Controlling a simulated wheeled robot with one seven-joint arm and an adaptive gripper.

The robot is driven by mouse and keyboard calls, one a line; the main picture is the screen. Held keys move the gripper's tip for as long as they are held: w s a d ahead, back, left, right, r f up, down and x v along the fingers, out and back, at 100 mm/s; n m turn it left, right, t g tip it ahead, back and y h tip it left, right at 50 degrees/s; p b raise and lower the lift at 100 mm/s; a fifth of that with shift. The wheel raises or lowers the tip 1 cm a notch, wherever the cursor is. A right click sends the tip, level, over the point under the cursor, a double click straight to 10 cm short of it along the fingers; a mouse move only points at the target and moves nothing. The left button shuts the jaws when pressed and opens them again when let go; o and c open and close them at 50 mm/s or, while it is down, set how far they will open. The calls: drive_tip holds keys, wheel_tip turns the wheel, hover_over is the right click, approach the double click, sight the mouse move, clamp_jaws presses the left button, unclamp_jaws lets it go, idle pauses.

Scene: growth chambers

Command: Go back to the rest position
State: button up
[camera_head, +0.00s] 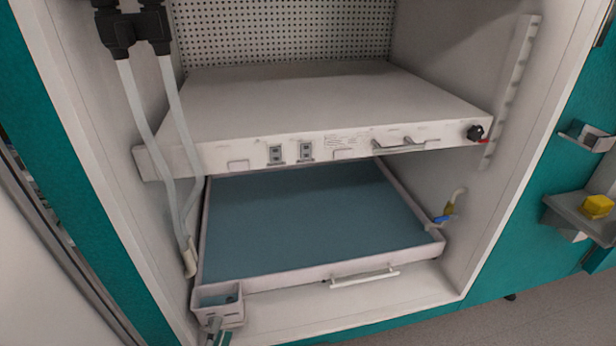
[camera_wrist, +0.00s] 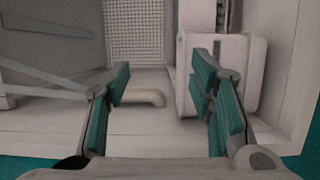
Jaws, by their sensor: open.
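My gripper (camera_wrist: 162,84) is open in the wrist view, its two teal-padded fingers well apart with nothing held between them. A beige pipe end (camera_wrist: 143,97) shows beyond the gap, nearer the left finger. A white box (camera_wrist: 252,75) stands behind the right finger. In the head view, only what look like small grey and teal parts of my gripper (camera_head: 218,331) show at the bottom edge, just below the small white box (camera_head: 218,310) at the tray's front left corner. The rest of my arm is not seen there.
The chamber holds a white upper shelf (camera_head: 310,105) and a lower tray with a blue-grey surface (camera_head: 310,222). A handle (camera_head: 364,278) is on the tray's front. Pale hoses (camera_head: 150,130) hang at the left. A yellow block (camera_head: 597,206) sits on a bracket at the right.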

drive_tip(key=w+d+r+m+g+h, duration=0.35)
drive_tip(key=d+r, duration=0.25)
drive_tip(key=r, duration=0.2)
drive_tip(key=w+d+r+m+g+h, duration=0.35)
drive_tip(key=d+r, duration=0.25)
drive_tip(key=r, duration=0.2)
drive_tip(key=w+d+r+m+g+h, duration=0.2)
drive_tip(key=d+r+h, duration=0.2)
drive_tip(key=d+r, duration=0.4)
drive_tip(key=s+d+r+m+g+y, duration=0.1)
drive_tip(key=s+d+r+m+g, duration=0.25)
drive_tip(key=d+r, duration=0.4)
drive_tip(key=s+d+r+m+g+y, duration=0.1)
drive_tip(key=s+d+r+m+g, duration=0.1)
drive_tip(key=s+d+r+g, duration=0.45)
drive_tip(key=s+d+r+m+y, duration=0.1)
drive_tip(key=s+d+r+y, duration=0.15)
drive_tip(key=s+d, duration=0.35)
drive_tip(key=s+d+r+m+y, duration=0.15)
drive_tip(key=s+d+y, duration=0.25)
drive_tip(key=s, duration=0.4)
drive_tip(key=s+a+y, duration=0.2)
drive_tip(key=s+y, duration=0.2)
drive_tip(key=s, duration=0.4)
wheel_tip(320, 180, up, 35)
drive_tip(key=t+p, duration=0.5)
drive_tip(key=p, duration=2.8)
drive_tip(key=shift+s+f, duration=0.15)
drive_tip(key=shift+s, duration=0.15)
